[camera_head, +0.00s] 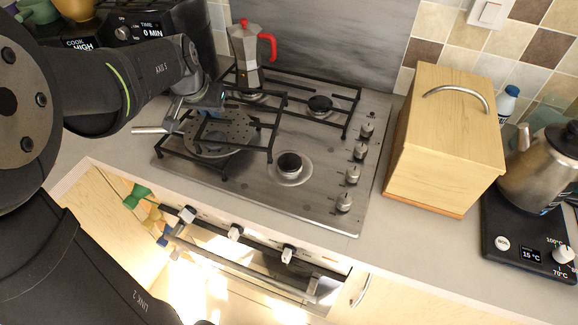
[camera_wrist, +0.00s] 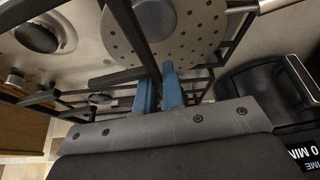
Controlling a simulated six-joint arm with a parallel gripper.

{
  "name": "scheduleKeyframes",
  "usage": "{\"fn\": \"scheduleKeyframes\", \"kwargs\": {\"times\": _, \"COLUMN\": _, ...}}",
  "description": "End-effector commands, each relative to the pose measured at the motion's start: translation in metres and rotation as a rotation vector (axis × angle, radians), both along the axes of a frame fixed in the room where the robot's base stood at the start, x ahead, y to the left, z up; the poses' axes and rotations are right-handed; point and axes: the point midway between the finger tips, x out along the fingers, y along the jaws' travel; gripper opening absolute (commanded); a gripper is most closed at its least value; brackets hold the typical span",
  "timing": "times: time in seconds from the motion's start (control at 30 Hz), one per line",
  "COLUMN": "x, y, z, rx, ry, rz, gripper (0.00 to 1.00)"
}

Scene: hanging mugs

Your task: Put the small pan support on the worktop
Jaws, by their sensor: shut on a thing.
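My gripper (camera_wrist: 168,72) has blue fingers, shut on a black bar of a pan support (camera_wrist: 124,17) in the wrist view. In the head view my gripper (camera_head: 212,101) is at the left part of the hob, and the black support frame (camera_head: 272,142) extends from it towards the middle. It appears to overlap the perforated round plate (camera_head: 232,133); whether it touches the hob I cannot tell. The plate, with a metal handle, also shows in the wrist view (camera_wrist: 195,38). The grey worktop (camera_head: 376,235) runs along the front and right of the hob.
The front right burner (camera_head: 289,164) is uncovered. A red-handled moka pot (camera_head: 247,52) stands at the back of the hob. A wooden bread box (camera_head: 445,135) and a kettle (camera_head: 545,165) stand on the right. A narrow worktop strip between hob and box is clear.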

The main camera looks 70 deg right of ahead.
Motion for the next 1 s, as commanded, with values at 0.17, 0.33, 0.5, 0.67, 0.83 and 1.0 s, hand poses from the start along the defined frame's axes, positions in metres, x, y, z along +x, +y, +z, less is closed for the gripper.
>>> {"fn": "scheduleKeyframes", "kwargs": {"times": 0.17, "x": -0.063, "y": -0.018, "z": 0.004, "rx": -0.002, "ry": -0.001, "rz": -0.112, "gripper": 0.0}}
{"fn": "scheduleKeyframes", "kwargs": {"times": 0.33, "x": -0.1, "y": -0.02, "z": 0.0, "rx": -0.002, "ry": -0.001, "rz": -0.186, "gripper": 0.0}}
{"fn": "scheduleKeyframes", "kwargs": {"times": 0.5, "x": -0.113, "y": -0.02, "z": -0.001, "rx": -0.002, "ry": -0.001, "rz": -0.213, "gripper": 0.0}}
{"fn": "scheduleKeyframes", "kwargs": {"times": 0.67, "x": -0.114, "y": -0.02, "z": -0.002, "rx": -0.002, "ry": -0.001, "rz": -0.214, "gripper": 0.0}}
{"fn": "scheduleKeyframes", "kwargs": {"times": 0.83, "x": -0.114, "y": -0.02, "z": -0.005, "rx": -0.001, "ry": -0.001, "rz": -0.213, "gripper": 0.0}}
{"fn": "scheduleKeyframes", "kwargs": {"times": 1.0, "x": -0.113, "y": -0.02, "z": -0.032, "rx": 0.003, "ry": 0.0, "rz": -0.214, "gripper": 0.0}}
